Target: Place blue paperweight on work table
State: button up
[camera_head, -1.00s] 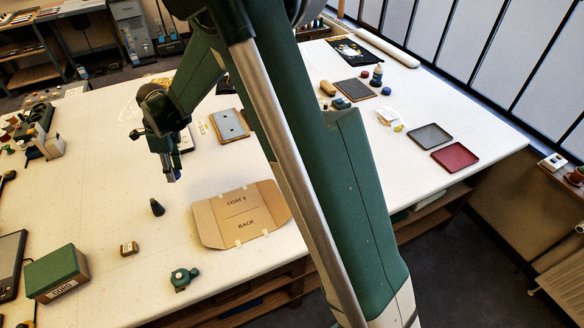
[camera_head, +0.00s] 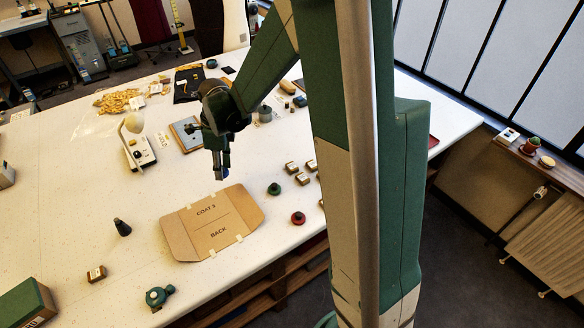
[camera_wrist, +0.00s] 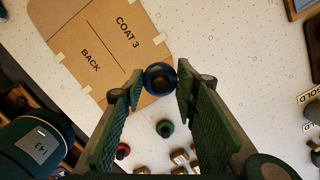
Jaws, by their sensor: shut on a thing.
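The blue paperweight (camera_wrist: 160,78), round with a dark knob, sits between the fingertips of my gripper (camera_wrist: 158,88) in the wrist view. My gripper is shut on it. In the head view my gripper (camera_head: 220,174) points down over the white work table (camera_head: 70,205), just beyond the far edge of the cardboard pattern, with a small bit of blue at its tips. In the wrist view the paperweight overlaps the pattern's edge. The gap between it and the table is hard to judge.
The cardboard pattern (camera_head: 183,238) marked COAT 3 BACK lies below. A green knobbed weight (camera_head: 274,188), a red one (camera_head: 298,218) and several small brown blocks lie to its right. The table's left middle is mostly clear.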

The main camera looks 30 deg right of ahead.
jog(key=s+d+f+m+b, duration=0.1)
jog(key=s+d+m, duration=0.2)
jog(key=s+d, duration=1.3)
jog(key=shift+s+d+f, duration=0.25)
jog(key=shift+d, duration=0.1)
jog(key=shift+f, duration=0.15)
jog(key=shift+c, duration=0.2)
send_over(286, 204)
jog(key=shift+s+d+f, duration=0.1)
jog(key=shift+f, duration=1.3)
jog(key=shift+s+d+f, duration=0.1)
jog(key=shift+f, duration=1.3)
jog(key=shift+f, duration=0.1)
jog(key=shift+f+b, duration=0.3)
jog(key=shift+f, duration=1.7)
jog(key=shift+f, duration=0.15)
